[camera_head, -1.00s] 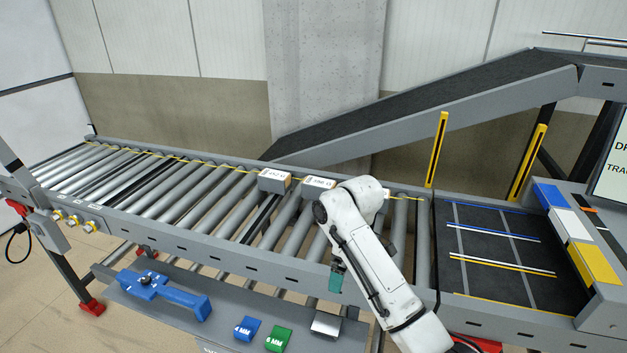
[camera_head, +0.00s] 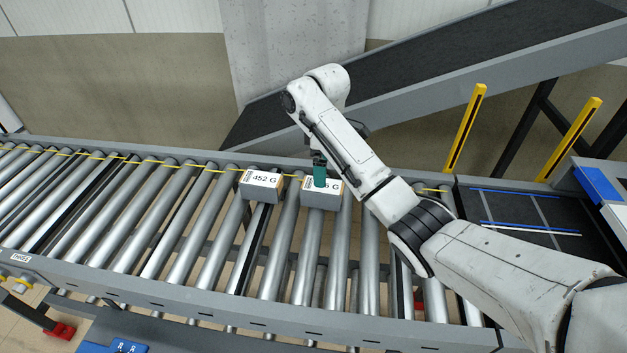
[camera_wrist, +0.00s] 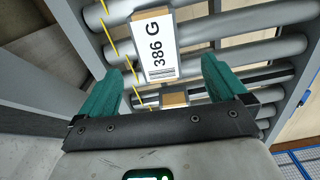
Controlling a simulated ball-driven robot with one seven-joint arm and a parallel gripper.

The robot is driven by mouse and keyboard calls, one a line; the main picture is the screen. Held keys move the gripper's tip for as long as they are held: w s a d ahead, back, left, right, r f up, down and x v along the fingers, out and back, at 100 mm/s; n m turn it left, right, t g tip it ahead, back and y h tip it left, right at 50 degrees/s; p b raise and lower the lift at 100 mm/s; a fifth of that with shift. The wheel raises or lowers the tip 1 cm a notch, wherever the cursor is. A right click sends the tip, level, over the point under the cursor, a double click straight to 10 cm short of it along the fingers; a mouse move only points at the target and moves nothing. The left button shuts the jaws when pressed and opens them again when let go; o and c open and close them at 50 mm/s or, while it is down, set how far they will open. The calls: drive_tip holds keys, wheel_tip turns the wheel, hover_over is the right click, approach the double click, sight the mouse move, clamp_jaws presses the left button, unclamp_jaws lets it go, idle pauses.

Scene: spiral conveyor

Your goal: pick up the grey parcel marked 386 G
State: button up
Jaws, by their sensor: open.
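The grey parcel marked 386 G (camera_head: 311,196) sits on the conveyor rollers, its label partly hidden by my gripper in the head view. In the wrist view the 386 G parcel (camera_wrist: 157,50) shows its white label beyond the fingertips, between the lines of the two fingers. My gripper (camera_head: 319,172) is above the parcel in the head view. Its two teal fingers (camera_wrist: 160,78) are apart with nothing between them. Whether a finger touches the parcel cannot be told.
A parcel marked 452 G (camera_head: 262,185) stands close to the left on the same rollers (camera_head: 215,240). A dark inclined belt (camera_head: 430,70) rises behind. Yellow posts (camera_head: 465,128) stand at the right by a dark flat belt section (camera_head: 520,215). Rollers at the left are clear.

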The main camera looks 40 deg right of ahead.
sight(322, 191)
drive_tip(key=shift+w+f+b, duration=0.15)
drive_tip(key=shift+f+b, duration=3.45)
drive_tip(key=shift+f, duration=0.15)
drive_tip(key=shift+d+f+p, duration=0.1)
drive_tip(key=shift+f+p, duration=0.35)
drive_tip(key=shift+f, duration=1.15)
drive_tip(key=shift+c, duration=0.2)
drive_tip(key=shift+w, duration=0.1)
drive_tip(key=c, duration=1.3)
drive_tip(key=shift+r, duration=0.1)
